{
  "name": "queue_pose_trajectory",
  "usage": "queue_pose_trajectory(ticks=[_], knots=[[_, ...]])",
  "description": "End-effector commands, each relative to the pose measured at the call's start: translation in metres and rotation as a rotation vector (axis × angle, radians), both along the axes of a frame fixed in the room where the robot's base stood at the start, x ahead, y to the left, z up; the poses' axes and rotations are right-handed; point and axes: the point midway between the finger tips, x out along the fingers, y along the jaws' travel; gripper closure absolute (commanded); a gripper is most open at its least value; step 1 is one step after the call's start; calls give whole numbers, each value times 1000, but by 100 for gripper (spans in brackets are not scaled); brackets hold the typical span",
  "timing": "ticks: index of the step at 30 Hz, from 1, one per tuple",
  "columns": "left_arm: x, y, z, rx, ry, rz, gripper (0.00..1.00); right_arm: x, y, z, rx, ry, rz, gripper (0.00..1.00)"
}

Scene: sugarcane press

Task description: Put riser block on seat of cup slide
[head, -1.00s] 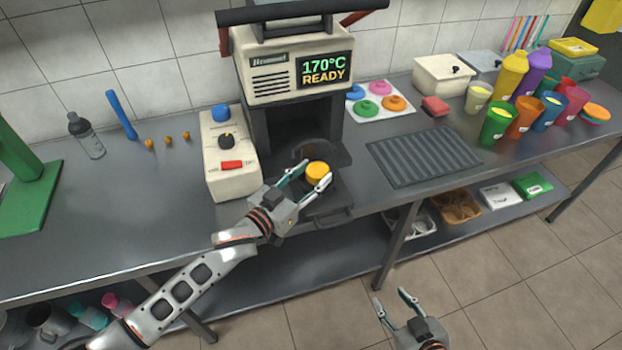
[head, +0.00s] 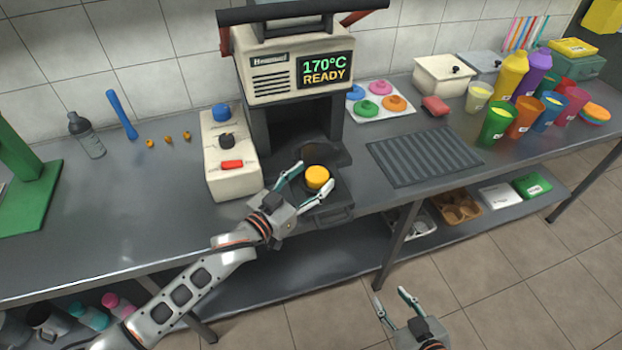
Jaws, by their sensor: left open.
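The riser block appears to be the yellow-orange round block (head: 317,178). It sits on the dark cup slide (head: 333,214), which sticks out at the front of the sealing machine (head: 290,70). My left gripper (head: 312,181) is open, with one finger on each side of the block and gaps showing between fingers and block. The seat under the block is mostly hidden by the block and the gripper. My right gripper (head: 392,300) is open and empty, low in front of the table and away from the slide.
A cream control box (head: 228,165) with a red switch stands close to the left of the slide. A ribbed dark mat (head: 424,156) lies to the right. Several colored cups, including an orange cup (head: 525,118), stand at the far right.

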Motion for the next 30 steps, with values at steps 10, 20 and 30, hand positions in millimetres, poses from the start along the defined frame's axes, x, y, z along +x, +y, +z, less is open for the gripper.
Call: queue_pose_trajectory(ticks=[10,20,30], knots=[[-52,41,0,2,5,0,42,0,0,0,-1,2,0,60],[-88,70,4,0,2,0,42,0,0,0,-1,2,0,60],[-93,73,5,1,2,0,42,0,0,2,0,-2,1,60]])
